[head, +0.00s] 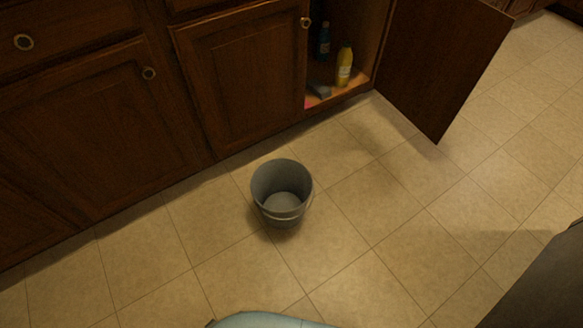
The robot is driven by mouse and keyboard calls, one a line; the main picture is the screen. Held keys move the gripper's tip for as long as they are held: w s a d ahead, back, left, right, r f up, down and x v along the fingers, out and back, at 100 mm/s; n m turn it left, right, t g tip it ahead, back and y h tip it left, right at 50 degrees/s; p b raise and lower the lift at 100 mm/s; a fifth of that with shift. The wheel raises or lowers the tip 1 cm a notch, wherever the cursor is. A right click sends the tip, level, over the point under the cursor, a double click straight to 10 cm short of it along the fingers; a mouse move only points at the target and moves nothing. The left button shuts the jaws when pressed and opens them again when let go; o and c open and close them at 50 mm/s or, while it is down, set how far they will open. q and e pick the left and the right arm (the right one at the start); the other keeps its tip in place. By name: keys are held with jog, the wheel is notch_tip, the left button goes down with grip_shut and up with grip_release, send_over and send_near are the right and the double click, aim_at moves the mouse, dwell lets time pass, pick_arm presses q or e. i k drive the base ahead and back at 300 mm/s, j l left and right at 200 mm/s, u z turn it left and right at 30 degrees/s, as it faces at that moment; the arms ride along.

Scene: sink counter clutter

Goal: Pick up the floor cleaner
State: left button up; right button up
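Two bottles stand upright inside the open lower cabinet, and I cannot tell from their labels which is the floor cleaner. The yellow bottle (344,66) stands near the front right of the cabinet floor. A dark blue bottle (324,42) stands farther back, in shadow. Neither of my grippers shows in the head view.
A grey bucket (281,194) stands empty on the tiled floor before the cabinets. The open cabinet door (440,62) juts out at the right. A dark grey object (319,90) lies by the yellow bottle. Bare floor (400,245) lies right of the bucket.

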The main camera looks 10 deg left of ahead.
aim_at(344, 64)
jog(key=i+l, duration=0.2)
jog(key=i, duration=0.15)
jog(key=i+l, duration=0.2)
jog(key=i, duration=0.15)
jog(key=i+l, duration=0.2)
jog(key=i, duration=0.2)
jog(key=l+z, duration=0.05)
